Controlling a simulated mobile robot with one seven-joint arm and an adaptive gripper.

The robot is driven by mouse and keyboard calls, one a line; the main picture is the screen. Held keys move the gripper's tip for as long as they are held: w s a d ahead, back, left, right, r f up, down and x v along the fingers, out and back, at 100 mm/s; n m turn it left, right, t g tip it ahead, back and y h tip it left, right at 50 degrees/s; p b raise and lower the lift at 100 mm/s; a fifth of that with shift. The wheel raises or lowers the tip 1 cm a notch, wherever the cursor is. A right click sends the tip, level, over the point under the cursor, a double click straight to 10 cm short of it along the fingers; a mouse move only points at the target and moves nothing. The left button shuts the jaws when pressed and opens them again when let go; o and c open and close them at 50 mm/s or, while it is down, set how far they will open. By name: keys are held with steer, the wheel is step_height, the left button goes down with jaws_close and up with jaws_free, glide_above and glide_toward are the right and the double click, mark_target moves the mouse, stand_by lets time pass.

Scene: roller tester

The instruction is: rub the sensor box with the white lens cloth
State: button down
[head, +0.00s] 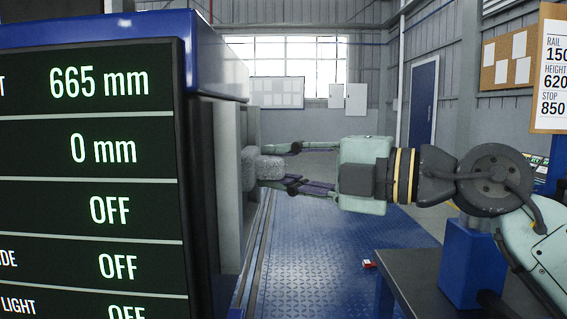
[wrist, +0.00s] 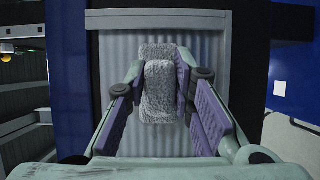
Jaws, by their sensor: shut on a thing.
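My gripper (head: 268,166) reaches left toward the machine's side. Its purple-padded fingers are shut on a grey, speckled, woolly block (head: 266,169), with a flatter woolly piece (head: 247,168) at its front end. In the wrist view, the block (wrist: 159,88) sits between the fingertips (wrist: 158,80), and the front piece (wrist: 157,50) shows just beyond it. The front piece is right at the machine's grey face; I cannot tell whether it touches. I cannot make out a plain white lens cloth or a distinct sensor box.
A ribbed grey panel (wrist: 115,65) in a blue frame (wrist: 68,75) lies ahead in the wrist view. The machine's display (head: 95,190) fills the left of the head view. A dark table (head: 420,272) stands at the right. The blue floor (head: 325,230) below my gripper is mostly clear.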

steer(key=shift+f, duration=0.55)
steer(key=shift+r+p, duration=1.2)
steer(key=shift+r, duration=0.5)
steer(key=shift+f+b, duration=1.25)
steer(key=shift+f, duration=0.45)
steer(key=shift+a+r+p, duration=0.1)
steer(key=shift+r+p, duration=1.3)
steer(key=shift+r, duration=0.3)
steer(key=shift+f+b, duration=1.2)
steer(key=shift+f, duration=0.5)
steer(key=shift+r+p, duration=1.35)
steer(key=shift+r, duration=0.4)
steer(key=shift+f, duration=0.1)
steer(key=d+p, duration=0.1)
steer(key=d, duration=0.5)
